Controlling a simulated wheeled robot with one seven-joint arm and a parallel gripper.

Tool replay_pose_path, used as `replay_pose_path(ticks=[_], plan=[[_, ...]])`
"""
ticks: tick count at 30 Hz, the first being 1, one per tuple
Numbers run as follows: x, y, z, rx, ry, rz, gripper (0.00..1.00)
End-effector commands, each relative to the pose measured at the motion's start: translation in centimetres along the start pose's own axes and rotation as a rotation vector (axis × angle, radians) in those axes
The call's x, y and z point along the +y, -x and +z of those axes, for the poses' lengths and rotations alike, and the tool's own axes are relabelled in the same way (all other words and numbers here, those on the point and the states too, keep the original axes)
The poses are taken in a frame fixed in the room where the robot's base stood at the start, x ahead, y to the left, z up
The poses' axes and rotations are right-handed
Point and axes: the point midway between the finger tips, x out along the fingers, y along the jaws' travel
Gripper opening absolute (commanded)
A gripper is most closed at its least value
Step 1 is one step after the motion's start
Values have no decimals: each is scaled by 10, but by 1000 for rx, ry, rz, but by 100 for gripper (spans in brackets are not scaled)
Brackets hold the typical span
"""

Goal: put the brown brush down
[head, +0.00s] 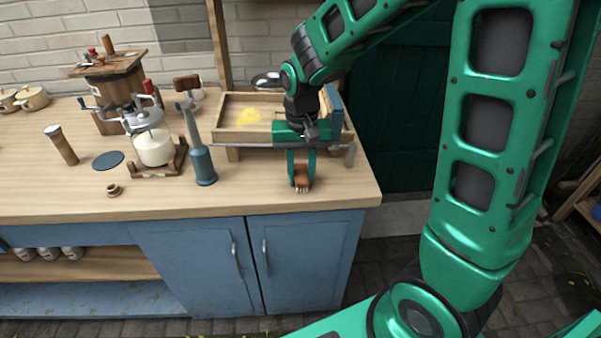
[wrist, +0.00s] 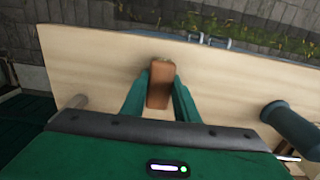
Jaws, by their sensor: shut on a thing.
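The brown brush (head: 301,178) is between the fingers of my gripper (head: 301,170), over the right end of the wooden worktop (head: 330,192). My gripper is shut on it and points down, with the pale bristles facing down. In the wrist view the brush's brown back (wrist: 160,84) shows between the two green fingertips (wrist: 160,98), near the worktop's front edge. I cannot tell whether the bristles touch the worktop.
A wooden tray (head: 235,134) with yellow matter stands behind my gripper. A blue-grey bottle-shaped tool (head: 204,163) stands to the left, beside a white jar (head: 154,147) on a wooden stand. The worktop's right edge is close; bare wood lies in front of the tray.

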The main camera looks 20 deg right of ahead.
Motion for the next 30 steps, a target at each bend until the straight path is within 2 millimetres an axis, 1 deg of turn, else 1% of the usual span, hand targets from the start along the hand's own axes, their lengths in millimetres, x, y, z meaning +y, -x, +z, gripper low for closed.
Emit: replay_pose_path(ticks=[3, 4, 5, 6, 15, 19, 23, 30], plan=[[0, -2, 0, -1, 0, 0, 7], [0, -2, 0, -1, 0, 0, 30], [0, -2, 0, 0, 0, 0, 37], [0, -2, 0, 0, 0, 0, 46], [0, -1, 0, 0, -1, 0, 46], [0, 7, -1, 2, -1, -1, 46], [0, 26, -1, 4, -1, -3, 46], [0, 75, -2, 5, -2, -3, 46]])
